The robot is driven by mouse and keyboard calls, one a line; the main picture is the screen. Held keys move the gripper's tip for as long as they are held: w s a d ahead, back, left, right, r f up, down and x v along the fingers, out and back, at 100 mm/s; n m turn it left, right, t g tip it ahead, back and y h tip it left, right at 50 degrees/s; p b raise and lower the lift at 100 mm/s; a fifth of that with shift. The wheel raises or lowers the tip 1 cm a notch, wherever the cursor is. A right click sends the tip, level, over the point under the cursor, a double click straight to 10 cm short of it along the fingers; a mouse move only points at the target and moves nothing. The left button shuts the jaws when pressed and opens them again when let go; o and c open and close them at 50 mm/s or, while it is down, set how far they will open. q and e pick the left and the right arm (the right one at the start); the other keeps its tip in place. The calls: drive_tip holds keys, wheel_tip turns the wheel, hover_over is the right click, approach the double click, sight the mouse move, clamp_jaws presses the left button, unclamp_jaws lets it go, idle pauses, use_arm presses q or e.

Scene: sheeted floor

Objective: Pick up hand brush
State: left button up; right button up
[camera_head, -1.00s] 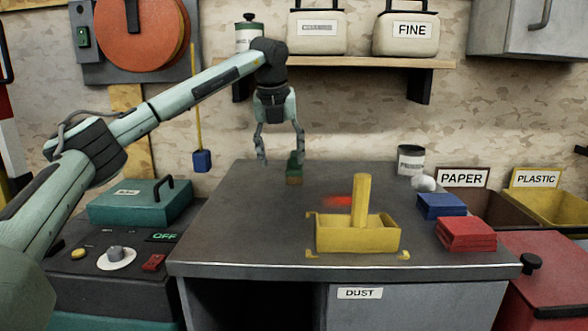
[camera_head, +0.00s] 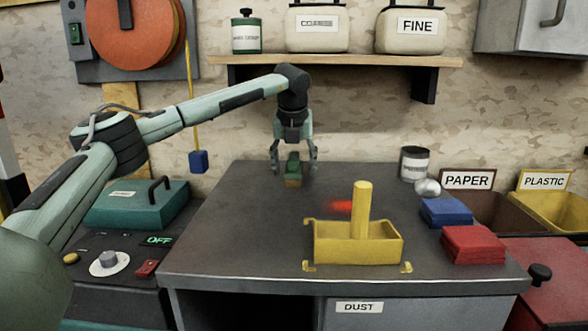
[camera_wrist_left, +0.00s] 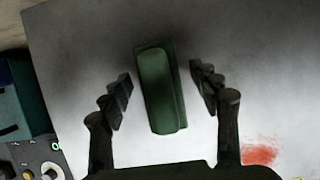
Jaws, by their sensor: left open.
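The hand brush (camera_head: 293,172) has a green top over a tan lower part and rests on the grey bench top near its back edge. My left gripper (camera_head: 293,168) points down over it, with one finger on each side. In the left wrist view the brush (camera_wrist_left: 161,90) lies lengthwise between the two open fingers of my left gripper (camera_wrist_left: 160,95), with gaps on both sides. No finger appears to touch it. My right gripper is not in view.
A yellow tray (camera_head: 358,250) with an upright post stands at the front of the bench, beside a red patch (camera_head: 342,207). Blue pads (camera_head: 446,212), red pads (camera_head: 473,245) and a grey can (camera_head: 414,163) are at right. A shelf (camera_head: 340,62) hangs behind.

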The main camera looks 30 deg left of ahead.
use_arm(q)
drive_tip(key=shift+f, duration=0.1)
drive_tip(key=c, duration=1.3)
